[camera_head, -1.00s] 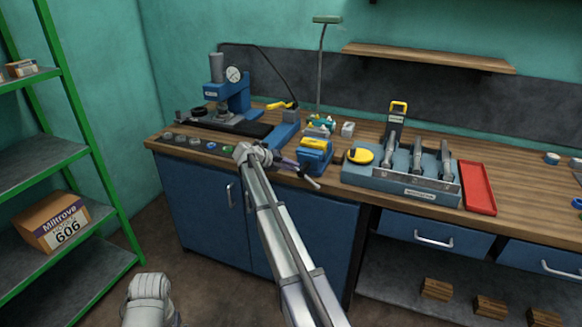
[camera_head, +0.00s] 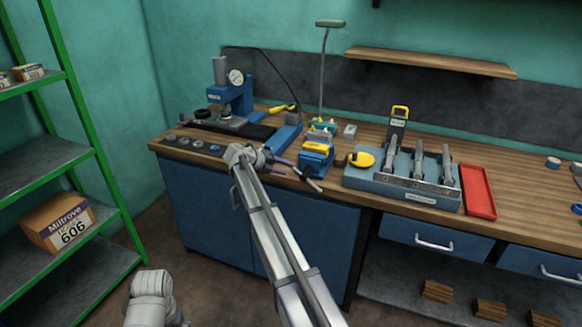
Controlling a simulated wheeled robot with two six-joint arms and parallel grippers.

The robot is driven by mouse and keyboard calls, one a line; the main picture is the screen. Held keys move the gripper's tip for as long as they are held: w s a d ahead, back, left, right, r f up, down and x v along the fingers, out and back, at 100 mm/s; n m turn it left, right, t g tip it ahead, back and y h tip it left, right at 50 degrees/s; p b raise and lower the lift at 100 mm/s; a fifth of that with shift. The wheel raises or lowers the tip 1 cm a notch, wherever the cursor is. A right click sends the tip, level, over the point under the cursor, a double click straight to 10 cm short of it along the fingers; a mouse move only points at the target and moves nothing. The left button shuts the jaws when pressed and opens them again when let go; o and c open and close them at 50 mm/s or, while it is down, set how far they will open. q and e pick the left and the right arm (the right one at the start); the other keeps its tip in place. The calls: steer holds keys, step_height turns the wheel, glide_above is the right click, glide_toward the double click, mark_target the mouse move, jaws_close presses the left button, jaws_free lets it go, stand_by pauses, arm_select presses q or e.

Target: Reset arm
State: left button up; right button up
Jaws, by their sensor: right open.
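My right arm reaches up from the bottom of the head view to the front edge of the workbench (camera_head: 480,160). My right gripper (camera_head: 284,163) is small and partly hidden by its own wrist. It is open, with nothing seen between its fingers. It points right, just left of the blue vise (camera_head: 316,160) with yellow on top; I cannot tell whether they touch. Part of my left arm shows at the bottom left, upright in front of the floor; its gripper is not in view.
A blue press (camera_head: 232,100) stands at the bench's back left, with several small round parts (camera_head: 185,142) before it. A grey-blue tool holder (camera_head: 400,180), yellow tape measure (camera_head: 361,159) and red tray (camera_head: 479,190) lie to the right. A green shelf rack (camera_head: 85,120) stands left.

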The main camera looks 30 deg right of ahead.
steer(key=p+v, duration=0.1)
steer(key=v, duration=0.2)
stand_by(0.4)
